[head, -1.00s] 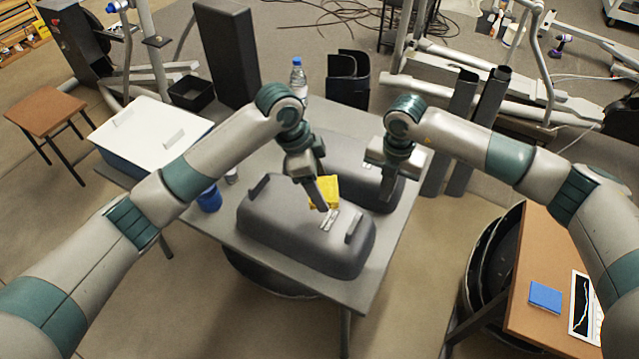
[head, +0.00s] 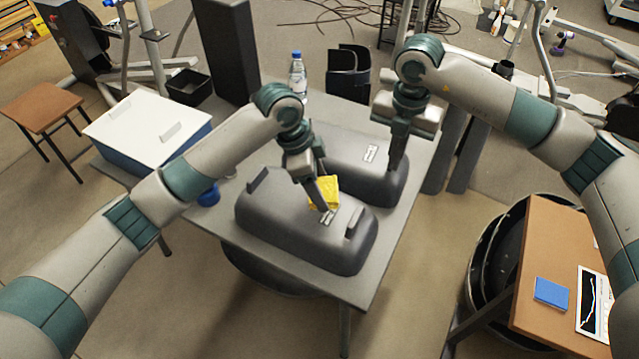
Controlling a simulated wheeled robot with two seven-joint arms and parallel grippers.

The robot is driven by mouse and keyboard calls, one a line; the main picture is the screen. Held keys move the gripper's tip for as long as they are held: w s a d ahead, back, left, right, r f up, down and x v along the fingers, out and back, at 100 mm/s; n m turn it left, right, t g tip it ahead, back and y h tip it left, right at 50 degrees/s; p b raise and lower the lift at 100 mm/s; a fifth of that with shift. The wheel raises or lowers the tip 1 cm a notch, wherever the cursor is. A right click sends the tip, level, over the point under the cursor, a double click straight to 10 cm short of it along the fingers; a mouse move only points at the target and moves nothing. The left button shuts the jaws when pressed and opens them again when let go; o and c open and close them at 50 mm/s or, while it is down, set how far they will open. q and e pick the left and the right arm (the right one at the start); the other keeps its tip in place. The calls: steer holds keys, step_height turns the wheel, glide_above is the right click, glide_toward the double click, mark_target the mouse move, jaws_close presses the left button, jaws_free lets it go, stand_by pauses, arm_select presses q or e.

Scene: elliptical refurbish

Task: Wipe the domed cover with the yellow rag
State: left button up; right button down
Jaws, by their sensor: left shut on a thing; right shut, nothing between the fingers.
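A grey domed cover (head: 290,237) with raised end handles and a small label lies on the near part of the grey table. A second, similar domed cover (head: 345,150) lies behind it. My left gripper (head: 323,200) is shut on the yellow rag (head: 325,190), which is at the top of the near cover, close to its label. Whether the rag presses on the surface I cannot tell. My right gripper (head: 395,160) is shut and empty, pointing down by the right end of the far cover. Whether it touches that cover is unclear.
A water bottle (head: 298,75) stands at the table's back. A blue cup (head: 208,195) is partly hidden behind my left arm. A white-lidded blue box (head: 145,125) is at the left. A brown table (head: 540,250) with a blue notebook (head: 551,293) is at the right.

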arm_select(q)
steer(key=shift+f, duration=0.35)
arm_select(e)
steer(key=shift+r, duration=1.35)
arm_select(q)
step_height(320, 180, up, 3)
steer(key=p, duration=0.3)
steer(key=shift+p, duration=0.35)
arm_select(e)
step_height(320, 180, up, 4)
steer(key=shift+f, duration=0.1)
